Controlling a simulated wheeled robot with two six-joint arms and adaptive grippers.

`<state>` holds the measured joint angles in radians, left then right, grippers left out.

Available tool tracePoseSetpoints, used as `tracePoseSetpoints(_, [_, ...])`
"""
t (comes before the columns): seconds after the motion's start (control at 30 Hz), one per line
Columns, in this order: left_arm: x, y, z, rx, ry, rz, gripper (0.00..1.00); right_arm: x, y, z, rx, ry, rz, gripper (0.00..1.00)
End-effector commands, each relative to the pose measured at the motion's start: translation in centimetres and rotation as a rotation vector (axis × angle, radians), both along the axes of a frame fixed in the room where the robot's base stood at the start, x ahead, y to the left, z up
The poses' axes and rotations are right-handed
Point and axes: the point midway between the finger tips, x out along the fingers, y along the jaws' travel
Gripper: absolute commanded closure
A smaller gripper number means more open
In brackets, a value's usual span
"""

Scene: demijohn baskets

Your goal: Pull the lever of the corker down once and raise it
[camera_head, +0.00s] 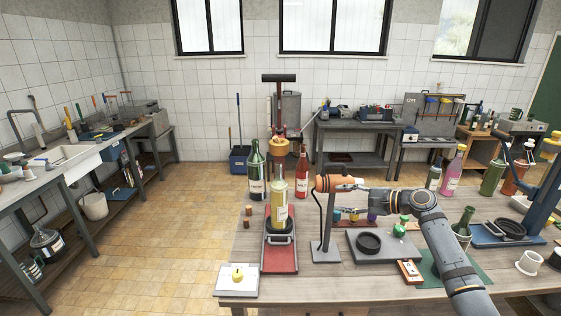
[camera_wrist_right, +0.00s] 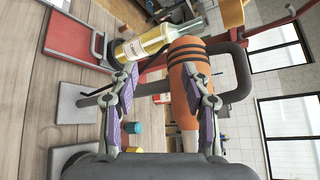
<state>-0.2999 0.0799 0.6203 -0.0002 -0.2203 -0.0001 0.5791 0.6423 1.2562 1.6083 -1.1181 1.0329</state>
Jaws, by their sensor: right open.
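The red corker (camera_head: 282,252) stands on the table left of centre, with a brass-coloured head (camera_head: 279,146). Its lever, with a dark T-shaped handle (camera_head: 278,78), stands raised above the head. A yellow bottle (camera_head: 279,205) stands upright on the corker's base; it also shows in the right wrist view (camera_wrist_right: 150,45). My right gripper (camera_head: 362,196) is open and empty, right of the corker and well below the lever handle. In the right wrist view its spread fingers (camera_wrist_right: 163,85) face an orange tool body (camera_wrist_right: 183,75); contact cannot be told. My left gripper is not in view.
The orange tool (camera_head: 338,183) sits on a grey stand (camera_head: 327,249) between the corker and my right gripper. A green bottle (camera_head: 256,177) and a red bottle (camera_head: 301,175) stand behind the corker. A blue lever device (camera_head: 543,205) stands at the right.

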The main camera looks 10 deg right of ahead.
Motion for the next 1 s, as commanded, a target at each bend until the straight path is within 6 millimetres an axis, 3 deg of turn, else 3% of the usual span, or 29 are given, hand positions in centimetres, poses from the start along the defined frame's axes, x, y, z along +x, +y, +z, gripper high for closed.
tracePoseSetpoints(0.07, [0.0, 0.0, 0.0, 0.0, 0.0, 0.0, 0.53, -0.6, 1.1, -1.6, -0.046, 0.005, 0.027, 0.52])
tracePoseSetpoints(0.17, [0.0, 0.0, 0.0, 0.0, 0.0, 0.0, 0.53, -2.8, 4.0, -6.2, -0.197, 0.006, 0.11, 0.52])
tracePoseSetpoints(0.27, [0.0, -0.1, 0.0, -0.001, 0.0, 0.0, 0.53, -7.2, 7.9, -12.8, -0.439, -0.01, 0.256, 0.52])
tracePoseSetpoints(0.33, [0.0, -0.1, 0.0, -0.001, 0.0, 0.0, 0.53, -11.1, 10.2, -17.1, -0.622, -0.033, 0.373, 0.52])
tracePoseSetpoints(0.4, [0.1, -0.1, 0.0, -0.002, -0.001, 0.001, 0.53, -15.1, 11.8, -20.4, -0.794, -0.061, 0.484, 0.52])
tracePoseSetpoints(0.5, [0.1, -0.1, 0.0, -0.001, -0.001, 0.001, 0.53, -20.2, 12.9, -23.3, -1.0, -0.094, 0.614, 0.52])
tracePoseSetpoints(0.7, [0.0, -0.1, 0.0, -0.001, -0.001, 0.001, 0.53, -27.6, 12.5, -24.8, -1.282, -0.111, 0.778, 0.52])
tracePoseSetpoints(1.0, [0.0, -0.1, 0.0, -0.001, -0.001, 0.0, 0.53, -35.1, 9.9, -23.3, -1.546, -0.053, 0.923, 0.52])
